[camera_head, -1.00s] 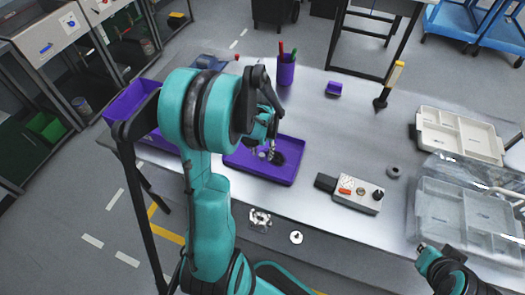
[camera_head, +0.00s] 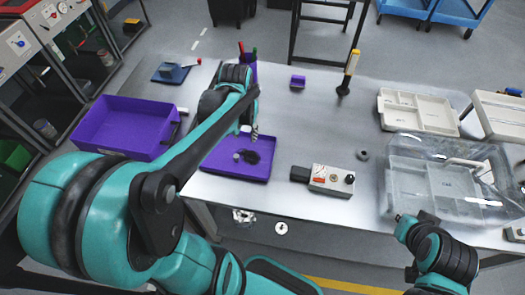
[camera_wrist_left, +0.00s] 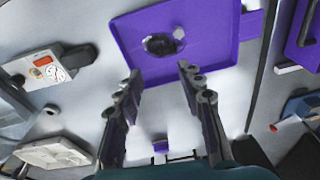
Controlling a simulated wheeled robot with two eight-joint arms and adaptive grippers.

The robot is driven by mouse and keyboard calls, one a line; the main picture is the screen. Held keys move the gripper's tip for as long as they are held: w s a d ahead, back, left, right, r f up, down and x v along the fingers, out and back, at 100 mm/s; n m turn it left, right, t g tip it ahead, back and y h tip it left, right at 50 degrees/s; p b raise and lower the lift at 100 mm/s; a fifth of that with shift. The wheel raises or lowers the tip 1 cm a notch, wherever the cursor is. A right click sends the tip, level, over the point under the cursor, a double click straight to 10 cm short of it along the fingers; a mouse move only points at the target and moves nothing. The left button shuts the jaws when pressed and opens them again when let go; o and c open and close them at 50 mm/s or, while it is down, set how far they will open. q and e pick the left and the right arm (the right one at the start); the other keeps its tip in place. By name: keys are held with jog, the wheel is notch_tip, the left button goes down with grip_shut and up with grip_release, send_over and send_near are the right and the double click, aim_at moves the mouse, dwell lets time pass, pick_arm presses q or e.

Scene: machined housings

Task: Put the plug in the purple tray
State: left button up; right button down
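The flat purple tray (camera_head: 222,167) lies on the table's left half. A dark round part (camera_head: 252,157) and a small light piece (camera_head: 237,157) lie inside it; I cannot tell for sure which is the plug. In the left wrist view the tray (camera_wrist_left: 215,40) shows at the top, with the dark part (camera_wrist_left: 158,45) and light pieces at its edges. My left gripper (camera_head: 254,132) is above the tray's far edge, partly hidden by its arm. In the wrist view its fingers (camera_wrist_left: 160,76) are apart with nothing between them. My right gripper (camera_head: 402,220) is by the table's front right; its fingers are unclear.
A deep purple bin (camera_head: 120,118) stands at the left. A clear lidded case (camera_head: 440,180) and beige organiser (camera_head: 415,112) fill the right.

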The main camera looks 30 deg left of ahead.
pick_arm(q)
jog(key=s+d+r+m+t, duration=0.1)
jog(key=s+d+r+t, duration=0.1)
jog(key=d, duration=0.4)
jog(key=s+d+r+m+t, duration=0.1)
jog(key=s+d+r+t, duration=0.1)
jog(key=d, duration=0.5)
jog(key=s+t, duration=0.1)
jog(key=s, duration=0.1)
jog(key=shift+s+d+m+t+h, duration=0.15)
jog(key=shift+s+m+t+h, duration=0.15)
jog(key=shift+s+t, duration=0.1)
jog(key=shift+f, duration=0.1)
